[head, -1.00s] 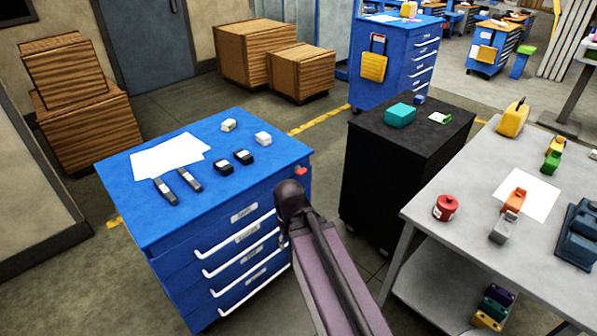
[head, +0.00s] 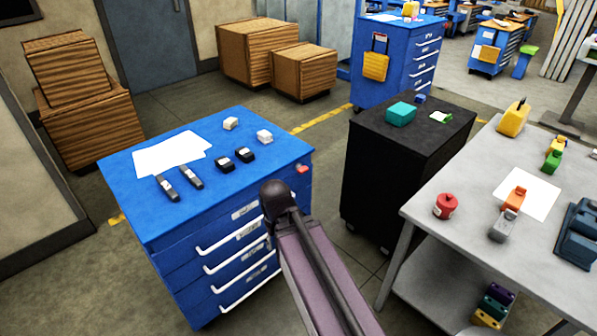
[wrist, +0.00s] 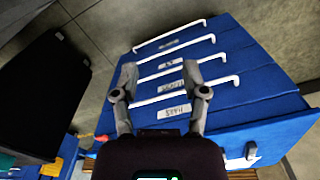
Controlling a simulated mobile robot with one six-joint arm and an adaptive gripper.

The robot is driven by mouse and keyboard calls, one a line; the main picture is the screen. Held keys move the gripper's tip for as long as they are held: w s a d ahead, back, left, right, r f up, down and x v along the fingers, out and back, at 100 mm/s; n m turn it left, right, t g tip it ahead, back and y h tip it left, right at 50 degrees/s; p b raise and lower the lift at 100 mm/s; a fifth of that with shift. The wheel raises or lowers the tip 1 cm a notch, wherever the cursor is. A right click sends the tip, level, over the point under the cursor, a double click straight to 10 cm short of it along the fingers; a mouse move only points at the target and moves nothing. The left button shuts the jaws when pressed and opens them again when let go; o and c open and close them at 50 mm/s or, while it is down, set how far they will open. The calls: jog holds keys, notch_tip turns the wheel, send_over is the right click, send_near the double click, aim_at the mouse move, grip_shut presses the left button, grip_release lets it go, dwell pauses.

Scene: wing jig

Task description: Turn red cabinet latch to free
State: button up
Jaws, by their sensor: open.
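The red latch (head: 302,169) sits at the upper right front corner of the blue drawer cabinet (head: 250,190). In the wrist view the latch (wrist: 103,138) shows small at the lower left, left of my gripper (wrist: 160,75). My gripper is open, and nothing is between its fingers. The fingers point towards the cabinet's drawer fronts and white handles, apart from the latch. In the head view the dark end of my arm is below and left of the latch, and the fingers are mostly hidden.
Papers (head: 172,152) and several small black and white items lie on the cabinet top. A black cabinet (head: 395,160) stands to the right across a floor gap. A grey table (head: 470,200) with a red canister (head: 445,206) is at the far right.

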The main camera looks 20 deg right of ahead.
jog(key=shift+a, duration=0.5)
jog(key=o, duration=0.6)
jog(key=shift+w+f, duration=0.1)
jog(key=shift+f, duration=0.05)
jog(key=w+d+f+m+t+y+b, duration=0.3)
jog(key=w+f+m+y+b, duration=0.15)
jog(key=w+m+b, duration=0.35)
jog(key=w+d+f+m+t+y+b, duration=0.35)
jog(key=w+f+m+b, duration=0.25)
jog(key=w+b, duration=0.4)
jog(key=w+d+m+t+b, duration=0.3)
jog(key=d+m, duration=0.3)
jog(key=d, duration=0.2)
jog(key=w+d+f+m+t+h+b, duration=0.1)
jog(key=w+d+m+t+b, duration=0.3)
jog(key=d, duration=0.4)
jog(key=w+d+m+t+b, duration=0.3)
jog(key=d+m+b, duration=0.3)
jog(key=d+m, duration=0.1)
jog(key=shift+w+d+f+m+h, duration=0.3)
jog(key=shift+w+d+f+m, duration=0.1)
jog(key=shift+d, duration=0.4)
